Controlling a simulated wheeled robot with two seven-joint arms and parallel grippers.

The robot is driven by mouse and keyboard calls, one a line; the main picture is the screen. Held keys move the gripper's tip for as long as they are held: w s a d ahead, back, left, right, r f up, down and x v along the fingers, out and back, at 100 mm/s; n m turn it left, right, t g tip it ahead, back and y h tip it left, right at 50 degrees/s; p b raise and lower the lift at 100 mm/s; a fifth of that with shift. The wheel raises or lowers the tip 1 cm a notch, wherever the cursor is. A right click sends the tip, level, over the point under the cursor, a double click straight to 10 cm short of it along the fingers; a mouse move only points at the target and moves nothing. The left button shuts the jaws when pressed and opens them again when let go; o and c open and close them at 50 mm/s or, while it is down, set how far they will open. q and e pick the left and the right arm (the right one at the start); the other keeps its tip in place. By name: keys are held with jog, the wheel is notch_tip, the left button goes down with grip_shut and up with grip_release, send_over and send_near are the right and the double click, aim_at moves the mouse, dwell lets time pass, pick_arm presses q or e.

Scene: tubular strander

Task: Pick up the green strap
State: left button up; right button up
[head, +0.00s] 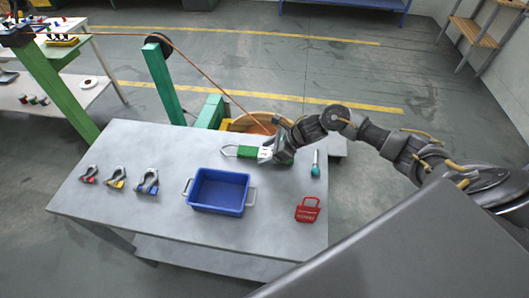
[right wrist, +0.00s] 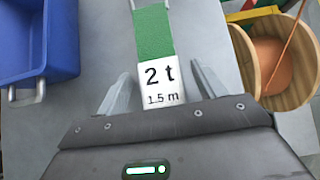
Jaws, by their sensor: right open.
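My left gripper is not in view.
A blue bin (head: 219,208) with handles stands left of centre. Several shackles (head: 148,182) lie at the left. A red tag (head: 307,209) and a teal-ended tool (head: 316,165) lie at the right. A wooden reel (right wrist: 246,66) stands beyond the table edge.

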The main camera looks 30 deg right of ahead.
aim_at(257, 151)
jog(key=c, duration=1.3)
jog(key=shift+r, duration=0.1)
jog(key=shift+r+b, duration=0.4)
jog(key=shift+b, duration=0.05)
notch_tip(257, 151, up, 2)
jog(key=shift+s+d+r+b, duration=0.1)
jog(key=shift+r+b, duration=0.05)
jog(key=shift+b, duration=0.6)
jog(key=s+d+r+b, duration=0.3)
jog(key=s+r+b, duration=0.2)
jog(key=s+r, duration=0.4)
jog(key=s, duration=0.4)
jog(key=shift+s+d+r, duration=0.2)
jog(key=shift+r, duration=0.2)
